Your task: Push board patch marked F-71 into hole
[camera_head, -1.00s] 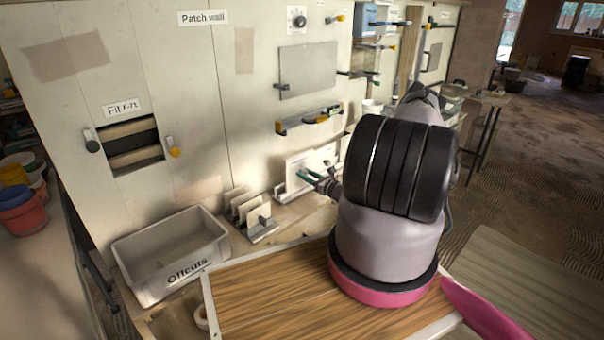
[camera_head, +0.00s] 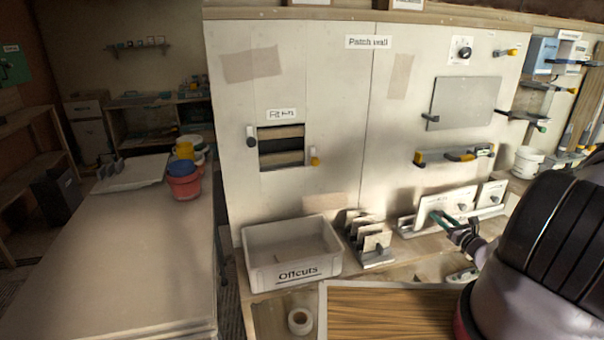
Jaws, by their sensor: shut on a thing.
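The hole (camera_head: 281,150) is a dark rectangular opening in the pale patch wall, with horizontal wooden strips inside. A small sign (camera_head: 281,114) is above it, its text blurred now. A dark catch (camera_head: 250,136) is at the hole's left and a yellow one (camera_head: 315,157) at its right. My gripper (camera_head: 440,217), with green fingers, is low at the right, shut on a white board patch (camera_head: 455,203) that stands in a rack. The patch has a small dark knob, and its marking is too small to read. The exact grip is hard to make out.
A grey Offcuts bin (camera_head: 291,280) and a rack of upright pieces (camera_head: 370,240) stand between my gripper and the hole. Another white board (camera_head: 491,194) stands right of the held one. A spirit level (camera_head: 455,155) and grey panel (camera_head: 465,103) hang above.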

